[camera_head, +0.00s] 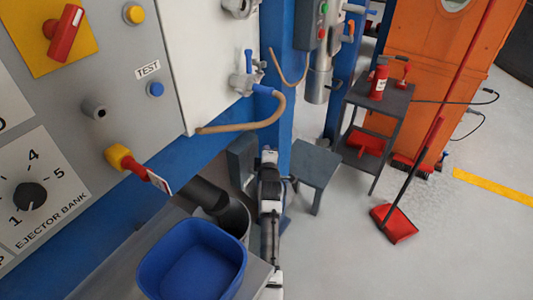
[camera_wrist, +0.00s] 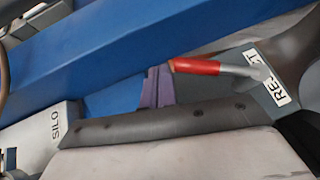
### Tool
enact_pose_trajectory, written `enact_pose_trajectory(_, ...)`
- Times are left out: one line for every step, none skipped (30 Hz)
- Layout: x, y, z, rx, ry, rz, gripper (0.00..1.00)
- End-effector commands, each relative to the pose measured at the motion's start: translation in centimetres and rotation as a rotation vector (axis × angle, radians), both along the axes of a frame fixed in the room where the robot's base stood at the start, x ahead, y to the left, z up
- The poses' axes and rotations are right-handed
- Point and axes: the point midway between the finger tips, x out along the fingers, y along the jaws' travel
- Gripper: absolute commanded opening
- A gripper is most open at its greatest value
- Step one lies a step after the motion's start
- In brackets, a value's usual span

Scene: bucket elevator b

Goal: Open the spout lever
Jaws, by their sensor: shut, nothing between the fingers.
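The lever with a red grip (camera_wrist: 195,66) and a grey shaft shows in the wrist view. Its shaft meets a dark spout part (camera_wrist: 292,62) that bears a white REJECT label. My gripper (camera_wrist: 156,86) shows as two purple-grey fingers side by side, shut and empty. In the picture the fingers are just left of the red grip's free end; I cannot tell whether they touch it. In the head view my arm shows low in the middle, but I cannot make out the gripper's fingers there. I cannot identify this lever in the head view.
In the head view, a blue tub (camera_head: 192,262), a grey stool (camera_head: 315,165) and a shelf cart (camera_head: 378,97) stand nearby. Open floor lies right.

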Motion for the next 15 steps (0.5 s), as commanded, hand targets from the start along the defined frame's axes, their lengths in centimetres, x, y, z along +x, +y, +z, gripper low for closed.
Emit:
enact_pose_trajectory(0.0,0.0,0.0,0.0,0.0,0.0,0.0)
enact_pose_trajectory(0.0,0.0,0.0,0.0,0.0,0.0,0.0)
enact_pose_trajectory(0.0,0.0,0.0,0.0,0.0,0.0,0.0)
enact_pose_trajectory(0.0,0.0,0.0,0.0,0.0,0.0,0.0)
enact_pose_trajectory(0.0,0.0,0.0,0.0,0.0,0.0,0.0)
enact_pose_trajectory(0.0,0.0,0.0,0.0,0.0,0.0,0.0)
enact_pose_trajectory(-0.1,0.0,0.0,0.0,0.0,0.0,0.0)
enact_pose_trajectory(-0.2,0.0,0.0,0.0,-0.001,0.0,0.0)
enact_pose_trajectory(-0.4,0.0,0.1,0.0,-0.001,0.0,0.0)
enact_pose_trajectory(-0.6,0.0,0.1,0.0,-0.002,0.0,0.0)
enact_pose_trajectory(-0.9,0.0,0.1,0.0,-0.001,0.0,0.0)
enact_pose_trajectory(-1.3,0.0,0.1,0.0,-0.001,-0.001,0.0)
enact_pose_trajectory(-1.7,0.0,0.2,0.0,-0.001,-0.001,0.0)
enact_pose_trajectory(-2.2,0.0,0.2,0.0,0.0,-0.001,0.0)
enact_pose_trajectory(-2.9,0.0,0.3,0.001,-0.001,-0.001,0.0)
